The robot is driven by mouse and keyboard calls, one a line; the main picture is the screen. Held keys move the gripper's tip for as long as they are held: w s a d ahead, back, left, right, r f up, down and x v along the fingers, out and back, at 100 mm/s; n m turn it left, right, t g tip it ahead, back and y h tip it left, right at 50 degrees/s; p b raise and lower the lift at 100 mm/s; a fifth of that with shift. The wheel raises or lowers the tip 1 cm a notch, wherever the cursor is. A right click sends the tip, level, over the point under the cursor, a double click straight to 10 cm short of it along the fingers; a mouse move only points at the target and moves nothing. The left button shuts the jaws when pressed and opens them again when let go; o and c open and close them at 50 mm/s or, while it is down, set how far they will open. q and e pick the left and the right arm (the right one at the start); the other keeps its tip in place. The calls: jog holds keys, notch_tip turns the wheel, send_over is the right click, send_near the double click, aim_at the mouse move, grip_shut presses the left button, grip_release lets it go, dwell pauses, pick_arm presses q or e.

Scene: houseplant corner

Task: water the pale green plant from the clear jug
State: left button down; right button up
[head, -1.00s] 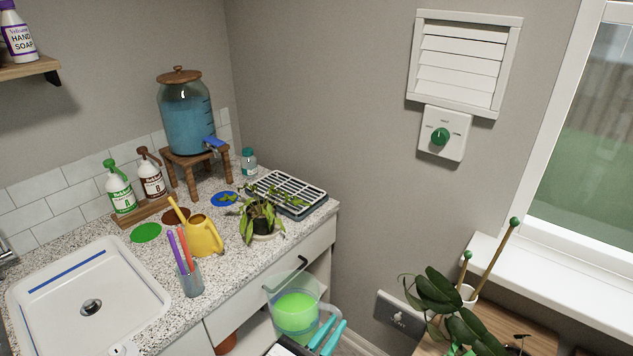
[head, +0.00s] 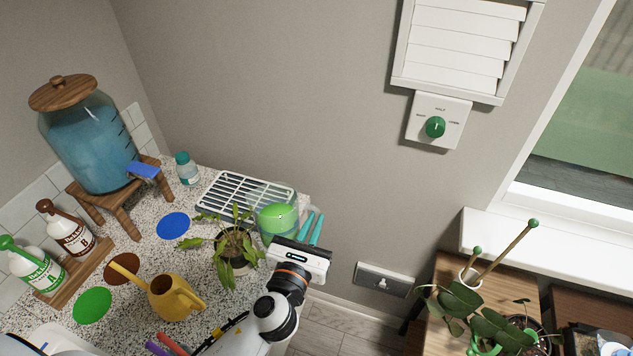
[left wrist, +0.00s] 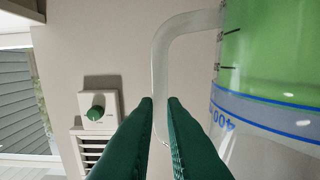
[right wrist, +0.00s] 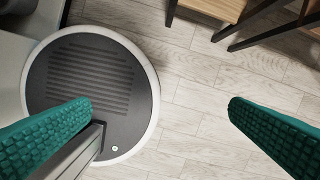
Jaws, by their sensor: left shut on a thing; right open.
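The clear jug (head: 262,196), holding bright green liquid, is in the air just right of the pale green plant (head: 232,244) and overlaps the tray's right end in the head view. It looks about upright. The plant has drooping leaves and stands in a dark pot on the counter. My left gripper (head: 313,230) is shut on the jug's handle; the left wrist view shows the handle (left wrist: 162,60) between its fingers and a blue band on the jug (left wrist: 265,112). My right gripper (right wrist: 160,108) is open and empty above the floor.
A slatted tray (head: 215,190) lies behind the plant. A yellow watering can (head: 172,298) stands left of it. A blue-filled dispenser (head: 90,145) on a wooden stand is at the back left. A dark green plant (head: 460,300) stands on a wooden surface at the right.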

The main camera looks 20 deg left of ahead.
aim_at(291, 230)
pick_arm(q)
jog(key=a+f+b, duration=0.1)
jog(key=a+b, duration=0.1)
jog(key=b, duration=0.1)
jog(key=a+f+b, duration=0.1)
jog(key=a, duration=0.1)
jog(key=shift+a+f+b, duration=0.1)
jog(key=shift+f+b, duration=0.25)
jog(key=shift+r+n+t+b, duration=0.3)
jog(key=shift+r+n, duration=0.15)
jog(key=shift+n, duration=0.25)
jog(key=shift+r, duration=0.15)
jog(key=shift+p, duration=0.3)
pick_arm(e)
jog(key=f, duration=0.1)
jog(key=s+f, duration=0.1)
jog(key=f, duration=0.2)
jog(key=shift+s+a+f, duration=0.1)
jog(key=shift+s+a, duration=0.25)
jog(key=shift+s+d, duration=0.15)
jog(key=shift+s, duration=0.15)
jog(key=shift+d, duration=0.15)
